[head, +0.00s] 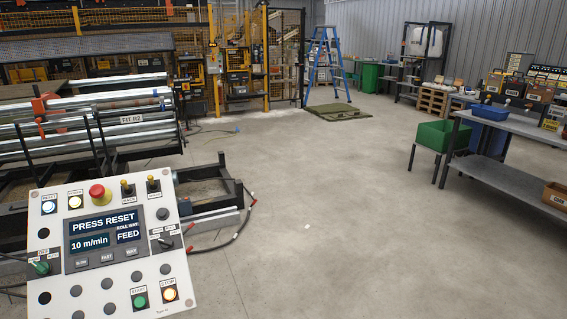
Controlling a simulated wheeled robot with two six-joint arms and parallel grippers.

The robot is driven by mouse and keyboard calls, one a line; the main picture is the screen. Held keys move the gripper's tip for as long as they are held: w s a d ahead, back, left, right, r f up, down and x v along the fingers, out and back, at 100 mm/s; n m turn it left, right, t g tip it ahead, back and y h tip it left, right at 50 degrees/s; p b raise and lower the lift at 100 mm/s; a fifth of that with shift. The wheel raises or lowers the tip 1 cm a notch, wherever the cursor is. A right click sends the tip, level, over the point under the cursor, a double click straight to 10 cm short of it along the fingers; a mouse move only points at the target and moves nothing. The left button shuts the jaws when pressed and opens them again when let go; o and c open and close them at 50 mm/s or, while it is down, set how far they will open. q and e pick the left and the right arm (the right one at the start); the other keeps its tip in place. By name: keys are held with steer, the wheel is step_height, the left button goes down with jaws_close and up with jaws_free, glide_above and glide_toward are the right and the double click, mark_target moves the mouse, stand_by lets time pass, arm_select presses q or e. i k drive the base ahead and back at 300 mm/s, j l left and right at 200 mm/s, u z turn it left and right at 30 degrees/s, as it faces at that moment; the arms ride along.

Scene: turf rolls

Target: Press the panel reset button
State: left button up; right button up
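A white, tilted control panel (108,283) stands at the lower left of the head view. Its dark screen (102,239) reads "PRESS RESET", "10 m/min" and "FEED". A lit bluish-white button (48,206) sits at the panel's top left, under a small blue label that seems to read "RESET". Beside it are a lit warm-white button (75,202) and a red mushroom button (98,194). Neither of my grippers shows, and nothing touches the panel.
A roller machine (120,119) stands behind the panel, with a low frame and cables on the floor. A grey workbench (510,181) and green bin (440,136) stand at the right. A blue ladder (322,65) is at the back. The middle floor is clear.

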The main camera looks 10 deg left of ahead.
mark_target(48, 207)
steer(key=u, duration=1.45)
